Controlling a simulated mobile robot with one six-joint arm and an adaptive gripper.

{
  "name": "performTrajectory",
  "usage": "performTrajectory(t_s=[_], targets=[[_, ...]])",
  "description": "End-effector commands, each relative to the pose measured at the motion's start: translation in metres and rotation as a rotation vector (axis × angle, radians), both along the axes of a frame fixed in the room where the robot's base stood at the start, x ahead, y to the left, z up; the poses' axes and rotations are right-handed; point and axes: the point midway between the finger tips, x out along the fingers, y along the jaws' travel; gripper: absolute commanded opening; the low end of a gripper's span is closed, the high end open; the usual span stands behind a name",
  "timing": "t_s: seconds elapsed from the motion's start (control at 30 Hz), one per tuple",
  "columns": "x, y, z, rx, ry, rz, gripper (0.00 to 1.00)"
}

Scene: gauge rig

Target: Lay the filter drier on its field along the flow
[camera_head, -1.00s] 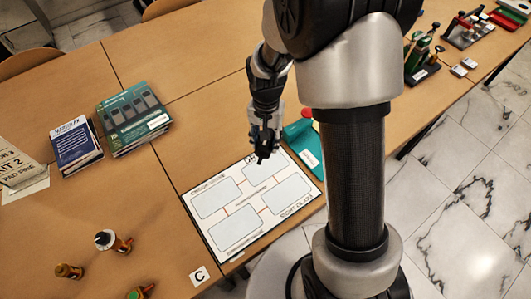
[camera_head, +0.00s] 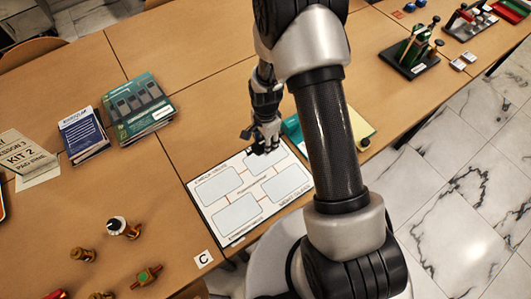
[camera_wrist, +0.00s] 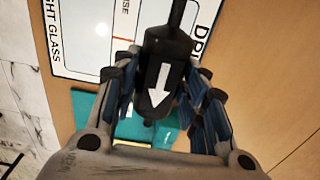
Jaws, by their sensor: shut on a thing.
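My gripper (camera_head: 264,138) is shut on the filter drier, a black cylinder with narrow ends and a white arrow. In the wrist view the drier (camera_wrist: 157,60) is between the fingers, and its arrow points down the picture. The white mat (camera_head: 190,188) has several outlined fields with printed labels. My gripper and the drier are over its far right part, by the field (camera_head: 284,160) whose label starts "DRI" in the wrist view. My gripper hides part of that field and label. I cannot tell whether the drier touches the mat.
A teal booklet (camera_wrist: 95,120) lies close beside the mat, under my gripper in the wrist view. Book stacks (camera_head: 138,108) lie further back. The table left of the mat has free room.

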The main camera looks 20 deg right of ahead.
Motion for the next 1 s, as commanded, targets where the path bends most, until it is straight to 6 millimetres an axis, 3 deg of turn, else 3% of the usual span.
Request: performTrajectory(t_s=[0.1,0.37,0.57,0.97,1.0], targets=[[0.000,0.000,-0.023,0.000,0.000,0.001,0.10],[0.000,0.000,-0.042,0.000,0.000,0.001,0.10],[0.000,0.000,-0.072,0.000,0.001,0.001,0.10],[0.001,0.000,-0.078,0.000,-0.003,0.001,0.10],[0.001,0.000,-0.078,0.000,-0.002,0.001,0.40]])
